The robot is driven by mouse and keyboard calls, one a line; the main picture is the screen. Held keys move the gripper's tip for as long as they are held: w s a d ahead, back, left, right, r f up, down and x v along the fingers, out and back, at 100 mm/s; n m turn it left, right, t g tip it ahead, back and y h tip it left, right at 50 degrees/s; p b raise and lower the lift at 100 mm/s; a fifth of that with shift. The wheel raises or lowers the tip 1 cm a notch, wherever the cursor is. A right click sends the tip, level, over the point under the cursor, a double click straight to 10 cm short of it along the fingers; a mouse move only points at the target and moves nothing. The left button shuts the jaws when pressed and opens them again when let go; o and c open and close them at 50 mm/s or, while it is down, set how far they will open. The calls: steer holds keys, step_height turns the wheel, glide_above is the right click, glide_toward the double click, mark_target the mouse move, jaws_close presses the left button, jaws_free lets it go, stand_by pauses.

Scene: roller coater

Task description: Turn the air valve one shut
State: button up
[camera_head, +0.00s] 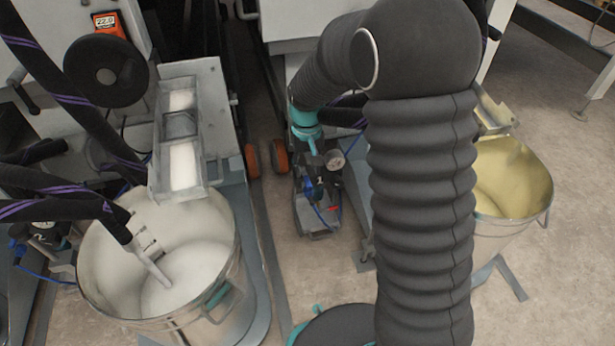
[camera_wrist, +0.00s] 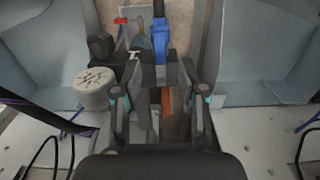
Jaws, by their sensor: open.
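A small air unit stands low on the floor between the machines. It carries a blue valve part (camera_head: 309,188), a small red part (camera_head: 332,209) and a round gauge (camera_head: 334,160). I cannot tell which part is air valve one. My gripper (camera_wrist: 166,72) is open, its fingers apart and pointing at the unit. Nothing is seen held. In the head view my arm's teal wrist is above the unit; the fingers are hardly visible.
A white dial (camera_wrist: 94,88) and a black knob (camera_wrist: 101,46) sit close to the left finger. Pale metal panels flank both sides. A bucket of white liquid (camera_head: 215,205) stands left and a yellowish one (camera_head: 535,175) right. Orange wheels (camera_head: 279,158) are near the unit.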

mark_target(307, 180)
steer(key=shift+f, duration=1.95)
steer(key=shift+c, duration=0.3)
jaws_close()
